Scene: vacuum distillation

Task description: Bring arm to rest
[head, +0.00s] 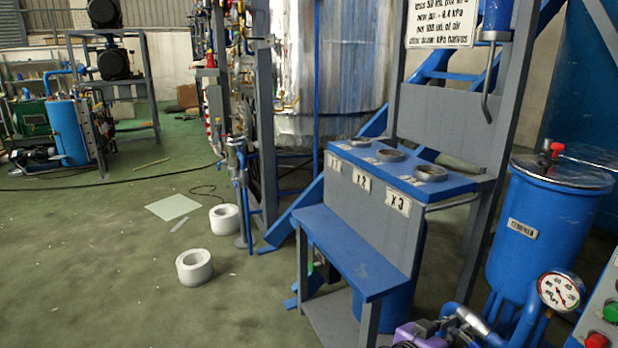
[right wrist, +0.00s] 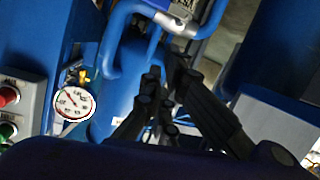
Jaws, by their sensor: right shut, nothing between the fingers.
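My right gripper (right wrist: 164,84) shows in the right wrist view as dark linked fingers drawn together, with nothing between them. Blue pipes and a blue vessel lie beyond the fingertips; I cannot tell how far away they are. I cannot make out the right gripper clearly in the head view. My left gripper is in neither view.
In the head view a blue stand (head: 352,252) with marked holders is in the middle. A blue tank (head: 545,225), a pressure gauge (head: 562,291) and a purple pump (head: 420,336) stand at the right. White rolls (head: 194,267) lie on open floor at the left.

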